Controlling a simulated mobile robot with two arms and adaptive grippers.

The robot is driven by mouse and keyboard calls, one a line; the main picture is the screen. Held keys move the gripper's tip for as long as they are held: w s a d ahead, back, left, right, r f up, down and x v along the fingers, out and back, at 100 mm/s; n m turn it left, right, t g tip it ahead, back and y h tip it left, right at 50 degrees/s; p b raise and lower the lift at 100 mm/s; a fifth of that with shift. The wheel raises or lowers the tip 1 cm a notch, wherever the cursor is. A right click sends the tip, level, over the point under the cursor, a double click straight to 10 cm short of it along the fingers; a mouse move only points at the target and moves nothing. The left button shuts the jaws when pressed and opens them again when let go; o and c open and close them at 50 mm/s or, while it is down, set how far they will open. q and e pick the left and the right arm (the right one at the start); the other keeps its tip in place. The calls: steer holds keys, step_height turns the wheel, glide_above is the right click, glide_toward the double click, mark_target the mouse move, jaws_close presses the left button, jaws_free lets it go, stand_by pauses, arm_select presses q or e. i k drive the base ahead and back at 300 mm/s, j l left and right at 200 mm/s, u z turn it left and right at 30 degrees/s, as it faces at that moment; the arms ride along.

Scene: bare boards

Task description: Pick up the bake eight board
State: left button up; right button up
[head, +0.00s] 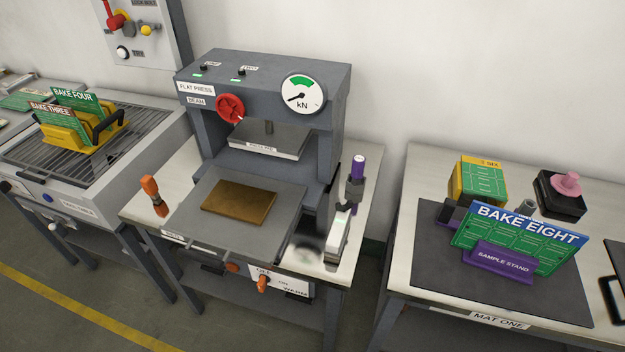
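The bake eight board (474,238) is a green panel with a blue strip along its top that reads BAKE EIGHT. It stands leaning in a purple stand (498,262) labelled SAMPLE STAND, which covers part of its lower edge. The stand rests on a dark grey mat (432,262) on the right-hand table. Neither of my grippers shows in the head view.
Behind the board are a yellow-and-green block (480,182), a grey cylinder and a black box with a pink knob (566,183). A flat press (262,130) with a brown slab (239,202) stands left, across a gap. The mat's front left is clear.

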mark_target(553, 245)
steer(key=z, duration=1.45)
steer(key=i+l+u, duration=0.1)
steer(key=l, duration=0.25)
steer(key=i+l+u, duration=0.2)
steer(key=l, duration=0.45)
steer(key=i, duration=0.1)
